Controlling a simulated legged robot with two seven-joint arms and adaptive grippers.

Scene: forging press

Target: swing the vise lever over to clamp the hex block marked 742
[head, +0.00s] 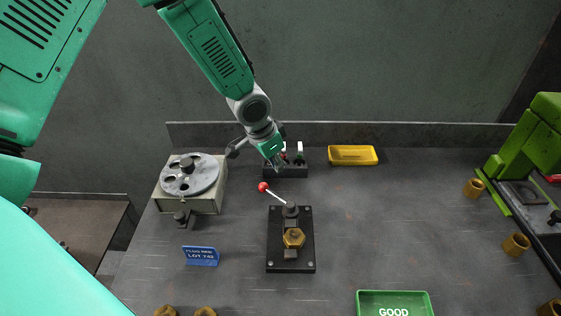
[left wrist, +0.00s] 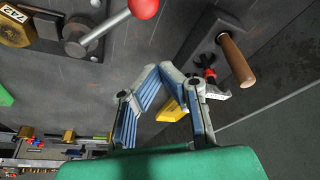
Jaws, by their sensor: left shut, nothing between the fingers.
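The vise (head: 306,261) is a black plate at the middle of the table. The brass hex block (head: 293,238) sits on it; its 742 label shows in the left wrist view (left wrist: 18,25). The vise lever (head: 275,196) is a grey rod with a red ball (head: 262,186), pointing up and left from its pivot. In the left wrist view the red ball (left wrist: 144,8) is at the top edge. My left gripper (head: 280,163) is shut and empty, beyond the red ball and apart from it, in front of the tool rack. My right gripper is not in view.
A tool rack (head: 290,171) stands behind my left gripper, beside a yellow tray (head: 352,162). A box with a round disc (head: 188,205) is at left, a blue lot sign (head: 200,256) in front. A green GOOD tray (head: 394,294) is at front. A green press (head: 535,145) stands at right.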

